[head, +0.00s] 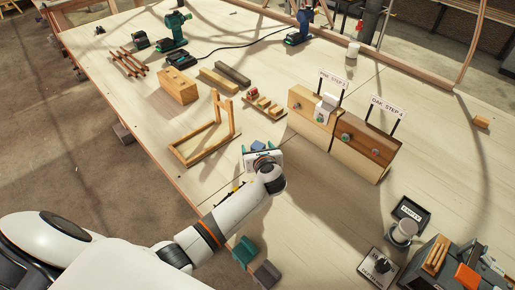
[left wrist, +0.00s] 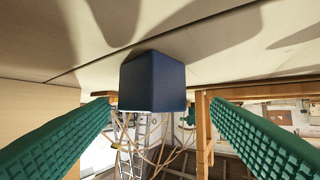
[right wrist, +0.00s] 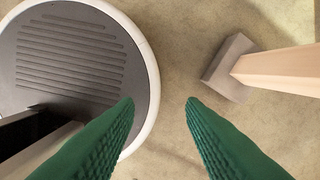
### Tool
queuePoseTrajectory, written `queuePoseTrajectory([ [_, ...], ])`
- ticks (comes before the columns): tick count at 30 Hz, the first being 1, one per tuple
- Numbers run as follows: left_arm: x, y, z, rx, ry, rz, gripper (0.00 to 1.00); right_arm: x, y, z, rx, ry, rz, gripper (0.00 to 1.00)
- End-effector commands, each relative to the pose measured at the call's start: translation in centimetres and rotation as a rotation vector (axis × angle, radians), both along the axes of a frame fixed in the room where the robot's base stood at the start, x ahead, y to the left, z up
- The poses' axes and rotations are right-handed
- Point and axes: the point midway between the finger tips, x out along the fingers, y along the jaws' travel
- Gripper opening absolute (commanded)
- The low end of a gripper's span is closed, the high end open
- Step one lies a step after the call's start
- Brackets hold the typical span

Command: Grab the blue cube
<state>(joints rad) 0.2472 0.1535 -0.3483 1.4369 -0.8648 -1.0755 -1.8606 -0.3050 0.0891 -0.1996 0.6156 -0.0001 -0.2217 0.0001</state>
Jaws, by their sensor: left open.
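The blue cube (head: 258,145) sits on the workbench (head: 330,225), just beyond my left gripper (head: 260,153) in the head view. In the left wrist view the cube (left wrist: 152,82) shows between the two green finger pads of the left gripper (left wrist: 158,103). The left gripper is open, and nothing is held in it. Whether the pads touch the cube cannot be told; gaps show on both sides.
A wooden frame (head: 182,157) stands left of the cube. Wooden step blocks with signs (head: 345,138) stand to its right. A small rack of pieces (head: 264,106) lies behind it. A post (right wrist: 280,68) with a grey foot stands beside my right gripper.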

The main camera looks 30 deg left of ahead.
Motion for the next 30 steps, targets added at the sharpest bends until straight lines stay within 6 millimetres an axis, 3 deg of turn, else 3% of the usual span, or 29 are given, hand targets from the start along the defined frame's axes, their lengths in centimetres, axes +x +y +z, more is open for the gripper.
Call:
queuePoseTrajectory([
  [8, 2.9, 1.7, -1.4, 0.001, -0.001, 0.001, 0.72, 1.1, 1.4, 0.4, 0.018, -0.019, -0.005, 0.36],
  [17, 3.3, 2.0, -1.7, -0.001, -0.001, 0.0, 0.72, 1.0, 1.3, 0.3, 0.017, -0.016, -0.006, 0.36],
  [18, 3.3, 2.0, -1.7, -0.001, -0.001, 0.0, 0.7, 0.9, 1.3, 0.3, 0.016, -0.015, -0.005, 0.36],
  [27, 3.3, 2.0, -1.7, 0.0, 0.0, 0.0, 0.24, 0.6, 0.6, 0.3, 0.008, -0.009, -0.002, 0.36],
  [30, 3.3, 2.0, -1.7, 0.0, 0.0, 0.0, 0.24, 0.5, 0.6, 0.3, 0.007, -0.01, -0.001, 0.36],
])
